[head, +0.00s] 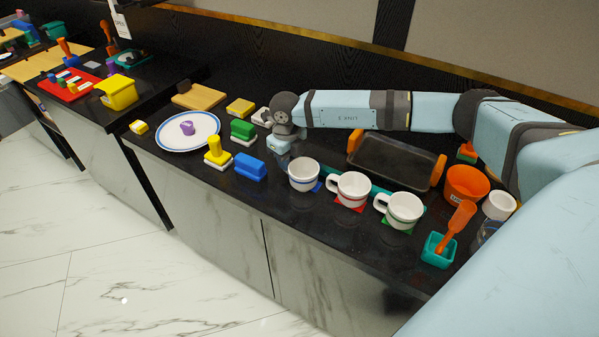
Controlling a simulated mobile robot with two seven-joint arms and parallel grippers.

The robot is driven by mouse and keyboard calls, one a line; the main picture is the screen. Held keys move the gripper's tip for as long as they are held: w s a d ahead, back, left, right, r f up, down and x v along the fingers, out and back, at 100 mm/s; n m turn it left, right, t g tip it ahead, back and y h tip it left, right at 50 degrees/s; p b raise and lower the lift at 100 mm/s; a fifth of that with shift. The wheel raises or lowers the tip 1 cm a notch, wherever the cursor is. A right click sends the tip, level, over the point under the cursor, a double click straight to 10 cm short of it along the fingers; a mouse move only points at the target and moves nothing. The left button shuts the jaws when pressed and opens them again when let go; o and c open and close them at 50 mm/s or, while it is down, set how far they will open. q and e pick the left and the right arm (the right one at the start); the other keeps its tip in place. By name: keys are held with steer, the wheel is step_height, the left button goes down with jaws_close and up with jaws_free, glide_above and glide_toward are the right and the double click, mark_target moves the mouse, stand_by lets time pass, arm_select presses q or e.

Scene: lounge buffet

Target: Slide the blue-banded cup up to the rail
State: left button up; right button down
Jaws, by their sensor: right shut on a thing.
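The blue-banded cup (303,176) is white and upright on the dark counter, leftmost of a row of three cups. A blue patch (317,187) shows at its right side. My right gripper (280,146) reaches in from the right and is down at the cup's back-left side, shut on it. The fingertips and the cup's handle are hard to see there. A low teal strip (377,189), which looks like the rail, runs behind the cups. The gap between the cup and the strip is not clear. My left gripper is not in view.
A red-banded cup (353,187) and a green-banded cup (404,209) stand to the right on coloured patches. A dark tray with orange handles (392,163) lies behind. A blue block (251,167) and a plate (170,136) are to the left.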

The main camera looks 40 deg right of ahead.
steer(key=shift+d, duration=0.1)
steer(key=shift+w+d, duration=0.1)
steer(key=shift+d, duration=0.65)
steer(key=c, duration=0.9)
jaws_free()
